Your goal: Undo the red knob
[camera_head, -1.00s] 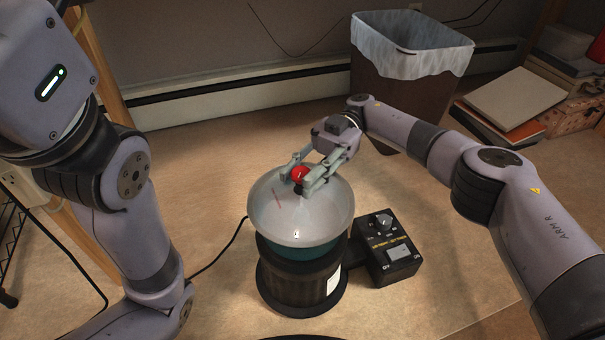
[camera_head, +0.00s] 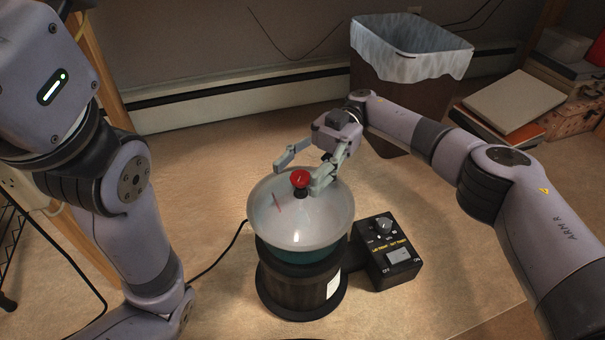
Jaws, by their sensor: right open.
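The red knob (camera_head: 300,179) stands on top of the pale, translucent domed lid (camera_head: 300,225) of a round machine with a dark ribbed base (camera_head: 300,286). My right gripper (camera_head: 298,180) is open, with its fingers spread wide around the knob's place. One fingertip is behind and left of the knob, apart from it. The other finger is close at the knob's right side; I cannot tell whether it touches. My left arm (camera_head: 135,200) is at the left, and its gripper is out of view.
A black control box (camera_head: 387,252) with a dial and a switch stands right of the machine. A lined waste bin (camera_head: 412,60) is behind my right arm. Boxes and books (camera_head: 515,100) are at the back right. A black cable (camera_head: 220,250) runs left from the machine.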

